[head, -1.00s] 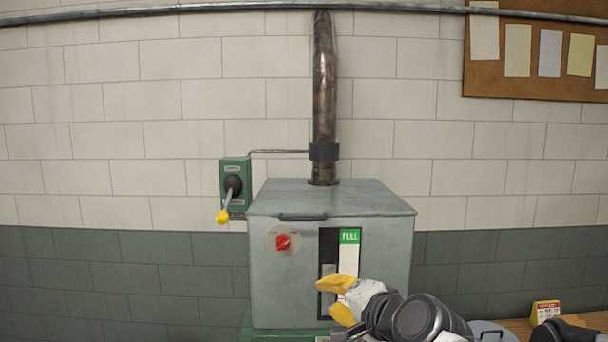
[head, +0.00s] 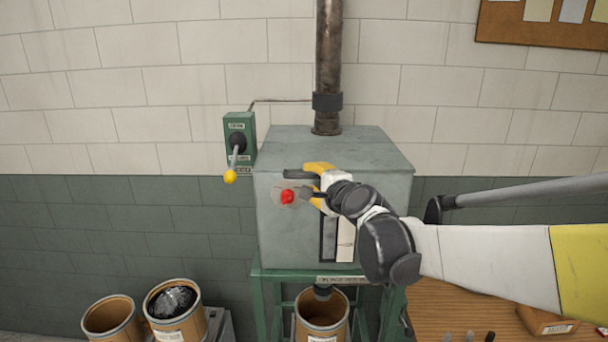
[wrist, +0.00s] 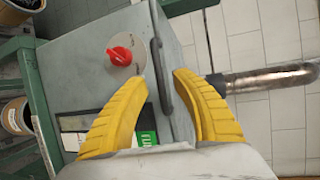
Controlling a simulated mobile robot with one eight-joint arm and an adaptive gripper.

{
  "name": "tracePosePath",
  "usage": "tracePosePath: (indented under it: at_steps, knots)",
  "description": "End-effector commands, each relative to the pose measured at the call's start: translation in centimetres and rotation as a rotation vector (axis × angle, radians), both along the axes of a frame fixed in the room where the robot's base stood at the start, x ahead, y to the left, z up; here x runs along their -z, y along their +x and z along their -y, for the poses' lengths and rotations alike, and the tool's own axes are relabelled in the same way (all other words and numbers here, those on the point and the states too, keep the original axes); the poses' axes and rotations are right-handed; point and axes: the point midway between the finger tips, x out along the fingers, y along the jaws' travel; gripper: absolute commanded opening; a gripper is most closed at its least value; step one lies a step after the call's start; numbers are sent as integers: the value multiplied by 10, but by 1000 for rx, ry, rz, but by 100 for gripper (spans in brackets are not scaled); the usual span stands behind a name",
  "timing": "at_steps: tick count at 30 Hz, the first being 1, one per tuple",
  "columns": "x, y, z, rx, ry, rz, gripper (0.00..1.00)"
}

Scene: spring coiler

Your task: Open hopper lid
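The hopper (head: 268,228) is a grey metal box on a green stand, with its lid (head: 365,148) lying flat and shut on top. A dark bar handle (head: 296,175) runs along the lid's front edge; it also shows in the wrist view (wrist: 161,78). My gripper (head: 305,180), with yellow fingers, is at the hopper's upper front by the handle. In the wrist view my gripper (wrist: 163,85) is open, with the handle between and just ahead of the fingers. I cannot tell whether either finger touches it. The fingers partly hide the handle in the head view.
A red knob (head: 288,197) sits on the hopper front close to the lower finger. A rusty pipe (head: 328,70) rises behind the lid. A green lever box (head: 238,140) is on the wall at left. Drums (head: 178,322) stand below left; a wooden table (head: 440,305) is at right.

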Motion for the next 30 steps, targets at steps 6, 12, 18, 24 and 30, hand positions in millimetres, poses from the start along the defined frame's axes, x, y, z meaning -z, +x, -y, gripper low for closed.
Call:
tracePosePath:
  at_steps: [6, 12, 18, 24, 30]
  knots:
    - [3, 18, -7, 0, -1, 0, 32]
    - [4, 19, -7, 0, -1, 0, 32]
    - [4, 19, -7, 0, -1, 0, 4]
    - [4, 19, -7, 0, -1, 0, 0]
    - [-4, 19, -7, 0, -1, 0, 0]
